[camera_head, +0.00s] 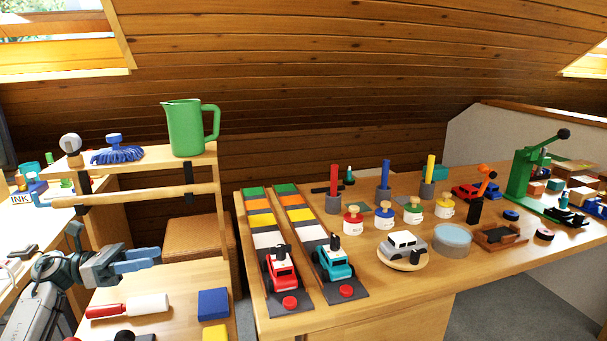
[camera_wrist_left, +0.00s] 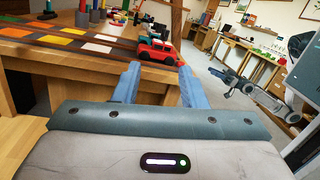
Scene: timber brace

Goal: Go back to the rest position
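My left gripper (camera_head: 148,260) reaches in from the left in the head view, above the low wooden shelf. Its two blue fingers are apart with nothing between them. The wrist view also shows the spread fingers of the left gripper (camera_wrist_left: 160,86), with a red toy car (camera_wrist_left: 155,51) on the table beyond them. My right arm (camera_wrist_left: 262,95) shows at the right of the wrist view. Its gripper (camera_wrist_left: 222,74) is too small there to tell open from shut. The right gripper is not in the head view.
A red-and-white roller (camera_head: 128,307) and a blue block (camera_head: 213,304) lie on the low shelf. A green pitcher (camera_head: 187,128) stands on the upper shelf above a wooden rail (camera_head: 140,194). The table (camera_head: 400,300) at right holds toy cars, stamps and a green press (camera_head: 522,172).

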